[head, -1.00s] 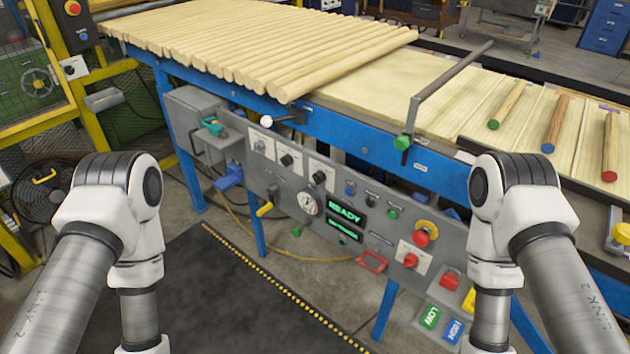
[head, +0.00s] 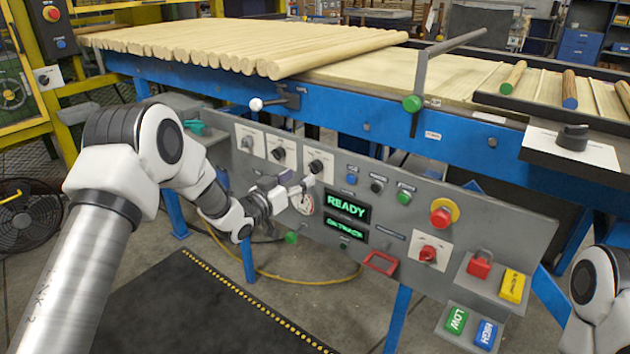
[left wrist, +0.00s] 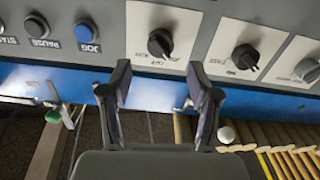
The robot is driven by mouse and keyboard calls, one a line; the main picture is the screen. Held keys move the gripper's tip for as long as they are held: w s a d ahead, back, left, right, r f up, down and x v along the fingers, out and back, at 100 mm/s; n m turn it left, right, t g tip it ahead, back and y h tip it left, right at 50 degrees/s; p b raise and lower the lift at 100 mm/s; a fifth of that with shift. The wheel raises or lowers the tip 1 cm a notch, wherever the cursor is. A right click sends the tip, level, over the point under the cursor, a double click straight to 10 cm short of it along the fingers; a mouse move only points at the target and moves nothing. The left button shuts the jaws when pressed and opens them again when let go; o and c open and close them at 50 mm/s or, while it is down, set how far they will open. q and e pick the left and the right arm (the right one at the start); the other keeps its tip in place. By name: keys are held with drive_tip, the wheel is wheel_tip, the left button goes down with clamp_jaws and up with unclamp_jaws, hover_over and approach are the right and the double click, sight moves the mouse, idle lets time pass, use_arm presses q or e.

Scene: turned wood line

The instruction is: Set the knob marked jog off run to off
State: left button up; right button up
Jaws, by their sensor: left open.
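The knob (head: 316,167) that seems to be the jog off run one is a black knob on the rightmost of three white plates on the grey panel. In the left wrist view this knob (left wrist: 159,42) sits beyond the fingertips, roughly centred between them; its small lettering seems to include OFF, but its setting is unclear. My left gripper (head: 304,185) is open and empty, just below the knob in the head view. In the left wrist view its two fingers (left wrist: 158,75) are spread and apart from the knob. My right gripper is out of view.
Two similar knobs (head: 278,153) (head: 249,144) sit to the left on the panel. A blue button (head: 352,180), the READY display (head: 346,207) and a red emergency button (head: 443,213) lie to the right. The blue conveyor rail (head: 365,125) runs above the panel.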

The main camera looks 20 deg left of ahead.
sight(311, 170)
use_arm(q)
drive_tip(key=x, duration=0.5)
drive_tip(key=shift+w+f+b, duration=0.1)
drive_tip(key=shift+w+b, duration=0.15)
drive_tip(key=shift+b, duration=0.05)
drive_tip(key=c, duration=1.1)
drive_tip(key=shift+c, duration=0.2)
drive_tip(key=m, duration=0.4)
drive_tip(key=m+b, duration=0.1)
drive_tip(key=m, duration=0.3)
drive_tip(key=shift+m, duration=0.3)
